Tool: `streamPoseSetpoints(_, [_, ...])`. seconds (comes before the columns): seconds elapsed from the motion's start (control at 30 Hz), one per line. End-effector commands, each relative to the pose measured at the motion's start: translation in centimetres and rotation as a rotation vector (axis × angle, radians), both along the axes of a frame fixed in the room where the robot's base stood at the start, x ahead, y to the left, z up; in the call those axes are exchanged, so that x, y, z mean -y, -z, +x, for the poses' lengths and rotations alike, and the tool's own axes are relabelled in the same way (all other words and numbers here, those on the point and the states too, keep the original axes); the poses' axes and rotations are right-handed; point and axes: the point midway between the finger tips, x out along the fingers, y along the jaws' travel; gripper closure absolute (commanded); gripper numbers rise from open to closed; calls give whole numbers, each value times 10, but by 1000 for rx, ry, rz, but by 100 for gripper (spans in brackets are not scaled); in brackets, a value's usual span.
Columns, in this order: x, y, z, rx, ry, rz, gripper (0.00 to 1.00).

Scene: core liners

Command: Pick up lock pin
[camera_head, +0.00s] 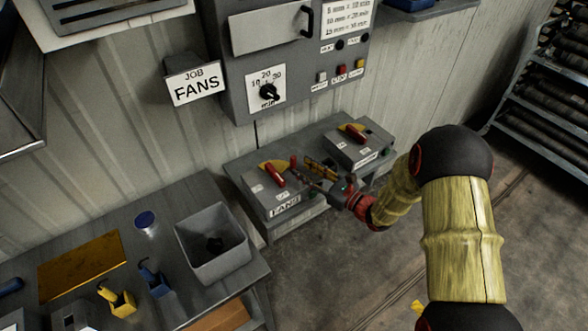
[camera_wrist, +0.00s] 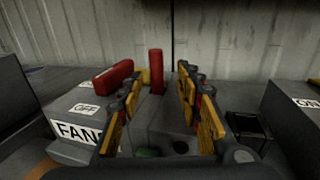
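A small upright red cylinder, which looks like the lock pin (camera_head: 293,160), stands at the back right of the grey FANS switch box (camera_head: 262,204). In the wrist view this red pin (camera_wrist: 156,70) shows in the gap between my fingers, level with or just beyond their tips. My gripper (camera_head: 312,172) is over the right part of the box; its yellow-padded fingers (camera_wrist: 160,88) are apart with nothing held. The red lever (camera_wrist: 108,73) of the FANS box lies left of the pin, by an OFF label. The pin's foot is partly unclear.
A second switch box (camera_head: 355,148) with a red lever stands to the right. A grey control cabinet (camera_head: 290,90) hangs on the wall behind. A workbench at left holds a grey bin (camera_head: 212,240), a blue padlock (camera_head: 153,277) and a yellow padlock (camera_head: 117,300).

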Motion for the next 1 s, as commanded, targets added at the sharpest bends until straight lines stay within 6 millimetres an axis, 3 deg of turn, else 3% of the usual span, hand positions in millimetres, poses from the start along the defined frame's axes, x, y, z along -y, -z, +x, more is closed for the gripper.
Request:
streamPoseSetpoints(0.4, [-40,1,28,1,-3,-2,65])
streamPoseSetpoints(0.63, [-41,-1,30,0,-1,-1,65])
streamPoseSetpoints(1.0, [-41,-1,30,0,-1,-1,86])
